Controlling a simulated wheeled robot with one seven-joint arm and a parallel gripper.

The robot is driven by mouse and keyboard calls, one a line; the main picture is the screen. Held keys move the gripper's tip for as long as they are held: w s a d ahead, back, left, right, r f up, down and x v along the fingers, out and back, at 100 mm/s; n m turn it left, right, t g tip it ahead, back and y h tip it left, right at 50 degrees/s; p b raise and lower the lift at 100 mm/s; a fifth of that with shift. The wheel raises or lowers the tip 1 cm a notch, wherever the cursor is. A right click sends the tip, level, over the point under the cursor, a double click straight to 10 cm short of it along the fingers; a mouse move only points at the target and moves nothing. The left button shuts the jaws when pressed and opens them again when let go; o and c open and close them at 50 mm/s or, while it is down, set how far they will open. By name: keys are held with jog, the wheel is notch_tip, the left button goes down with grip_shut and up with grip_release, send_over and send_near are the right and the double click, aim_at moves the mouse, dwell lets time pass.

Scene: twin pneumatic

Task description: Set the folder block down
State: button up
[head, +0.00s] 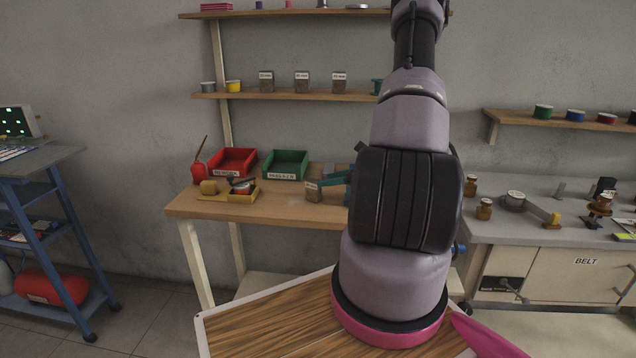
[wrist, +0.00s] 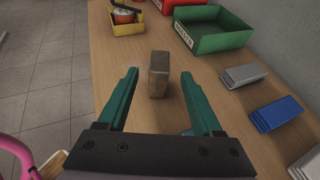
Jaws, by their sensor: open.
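The folder block (wrist: 158,75), a small brown-grey block, stands upright on the wooden bench (wrist: 115,40). My gripper (wrist: 159,77) is open, with one teal finger to each side of the block in the wrist view and a visible gap on both sides. In the head view my gripper (head: 335,179) is just right of the block, partly hidden by my arm. Whether the fingertips reach past the block is hard to tell.
A green bin (wrist: 215,43) and a red bin (head: 233,160) stand behind the block. A yellow tray (head: 243,195) is to its left. Grey plates (wrist: 243,75) and blue plates (wrist: 276,113) lie to the right in the wrist view. Similar labelled blocks (head: 302,82) stand on the shelf.

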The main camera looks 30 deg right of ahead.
jog(key=v, duration=0.5)
jog(key=s+a+r+n+g+y, duration=0.15)
jog(key=a+r+n+g, duration=0.25)
jog(key=a+r+n, duration=0.4)
jog(key=s+a+r+n+g, duration=0.3)
jog(key=a+r+n, duration=0.3)
jog(key=a+r, duration=0.4)
jog(key=s+a+r+n+t+h, duration=0.3)
jog(key=s+r+n+h, duration=0.3)
jog(key=s+r+n, duration=0.5)
notch_tip(320, 180, up, 4)
jog(key=shift+s+a+r+h, duration=0.15)
jog(key=shift+s+a+h, duration=0.3)
jog(key=shift+s, duration=0.6)
